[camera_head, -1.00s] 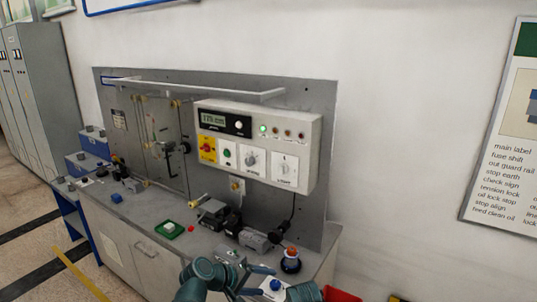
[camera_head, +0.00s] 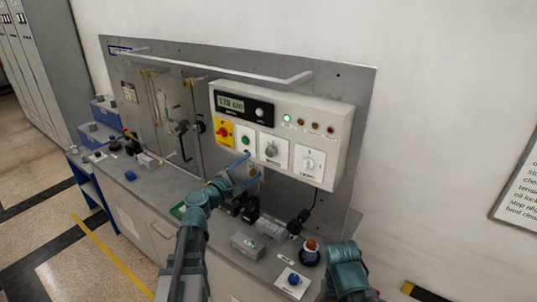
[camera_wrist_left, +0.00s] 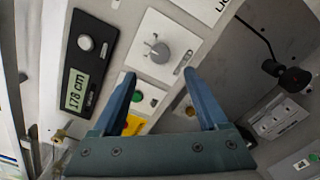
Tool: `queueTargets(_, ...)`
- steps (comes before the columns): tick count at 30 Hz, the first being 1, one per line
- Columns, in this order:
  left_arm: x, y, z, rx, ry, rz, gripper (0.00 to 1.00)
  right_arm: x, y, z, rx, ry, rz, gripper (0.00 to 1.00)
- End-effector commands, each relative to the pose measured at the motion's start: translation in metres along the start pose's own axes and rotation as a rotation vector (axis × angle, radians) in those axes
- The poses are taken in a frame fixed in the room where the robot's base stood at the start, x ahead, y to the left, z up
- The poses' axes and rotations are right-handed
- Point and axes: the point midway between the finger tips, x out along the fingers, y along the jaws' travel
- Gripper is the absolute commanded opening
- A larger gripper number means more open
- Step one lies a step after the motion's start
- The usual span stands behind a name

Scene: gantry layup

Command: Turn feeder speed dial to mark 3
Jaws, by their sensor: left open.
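The white control box (camera_head: 330,133) on the grey back panel carries a grey round dial (camera_head: 271,150) on a white plate, likely the feeder speed dial; its label is unreadable. It also shows in the left wrist view (camera_wrist_left: 157,51), with its pointer ridge and marks too small to read. My right gripper's fingers are not visible.
Around the grey dial are a display (camera_head: 231,103) reading about 178 cm, a small knob (camera_head: 260,112), a red-on-yellow switch (camera_head: 224,132) and a green button (camera_head: 245,140).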

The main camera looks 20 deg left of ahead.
Motion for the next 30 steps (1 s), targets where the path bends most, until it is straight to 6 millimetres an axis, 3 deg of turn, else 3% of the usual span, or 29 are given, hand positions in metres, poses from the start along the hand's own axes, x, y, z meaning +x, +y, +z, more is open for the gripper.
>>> queueTargets(1,0.016,0.001,-0.002,0.0,-0.003,-0.002,0.77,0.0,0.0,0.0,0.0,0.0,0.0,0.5)
queueTargets(6,0.05,0.0,-0.001,0.001,-0.003,-0.002,0.77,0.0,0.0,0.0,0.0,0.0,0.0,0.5)
queueTargets(13,0.085,0.0,-0.001,0.001,-0.001,-0.001,0.77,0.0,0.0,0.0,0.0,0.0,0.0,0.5)
queueTargets(19,0.098,0.0,0.0,0.001,-0.001,-0.002,0.77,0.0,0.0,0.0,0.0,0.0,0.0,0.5)
queueTargets(29,0.1,0.0,0.001,0.001,-0.001,-0.001,0.77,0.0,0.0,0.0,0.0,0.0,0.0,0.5)
queueTargets(30,0.1,-0.001,0.001,0.001,-0.001,-0.001,0.73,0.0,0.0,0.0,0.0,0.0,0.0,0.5)
